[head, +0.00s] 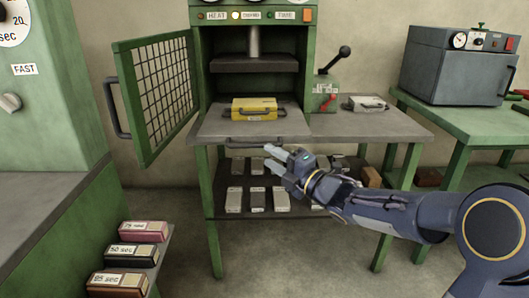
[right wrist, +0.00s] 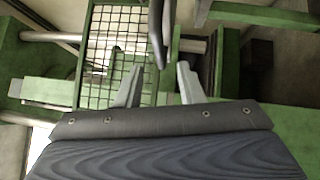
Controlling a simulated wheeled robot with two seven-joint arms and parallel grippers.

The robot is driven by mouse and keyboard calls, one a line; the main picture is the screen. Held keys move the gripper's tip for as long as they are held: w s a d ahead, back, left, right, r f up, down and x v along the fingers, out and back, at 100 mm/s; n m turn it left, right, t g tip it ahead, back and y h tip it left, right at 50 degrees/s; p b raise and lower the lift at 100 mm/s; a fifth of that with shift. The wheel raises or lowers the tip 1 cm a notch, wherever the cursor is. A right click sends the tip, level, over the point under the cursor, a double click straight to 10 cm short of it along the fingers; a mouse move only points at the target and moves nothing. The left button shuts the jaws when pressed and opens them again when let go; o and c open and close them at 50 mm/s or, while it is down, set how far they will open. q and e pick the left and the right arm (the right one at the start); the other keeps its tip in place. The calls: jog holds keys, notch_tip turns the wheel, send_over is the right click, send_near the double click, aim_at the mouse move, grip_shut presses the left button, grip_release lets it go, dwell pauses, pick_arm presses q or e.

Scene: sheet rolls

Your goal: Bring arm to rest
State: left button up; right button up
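My right arm reaches in from the right in the head view. Its gripper (head: 271,157) is in front of the green press, just below the front edge of the pull-out tray (head: 212,128) and close to the tray's dark handle (head: 246,141). Whether it touches the handle I cannot tell. In the right wrist view the two fingers of the gripper (right wrist: 160,82) stand apart with nothing between them. A dark curved bar (right wrist: 157,35) shows beyond the fingertips. My left gripper is not in view.
A yellow mould (head: 254,108) sits on the tray. The mesh door (head: 160,93) stands open at left. Grey blocks (head: 234,199) fill the lower shelf. A green bench (head: 455,125) with a grey oven (head: 455,70) stands at right. Labelled boxes (head: 133,257) sit at lower left.

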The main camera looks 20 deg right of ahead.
jog(key=shift+s+d, duration=0.1)
jog(key=shift+s, duration=0.05)
dwell(0.3)
jog(key=s+d+f+m+g+h, duration=0.2)
jog(key=s+d+m+h, duration=0.3)
jog(key=m, duration=0.4)
jog(key=s+d+f+m+g+h, duration=0.2)
jog(key=s+f+m+h, duration=0.15)
jog(key=s+m, duration=0.45)
jog(key=s+a+f+m+g+y, duration=0.1)
jog(key=s+a+f+m+g, duration=0.15)
jog(key=s, duration=0.45)
jog(key=s+a+f+m+g+y, duration=0.1)
jog(key=s+a+f+m+g, duration=0.1)
jog(key=s+a+f+m, duration=0.3)
jog(key=s+f+m+g, duration=0.2)
jog(key=s+g, duration=0.1)
jog(key=s, duration=0.5)
notch_tip(320, 180, up, 28)
jog(key=s+a+p, duration=0.1)
jog(key=p, duration=2.8)
jog(key=shift+s+r+y, duration=0.15)
jog(key=shift+y, duration=0.2)
jog(key=shift+m, duration=0.25)
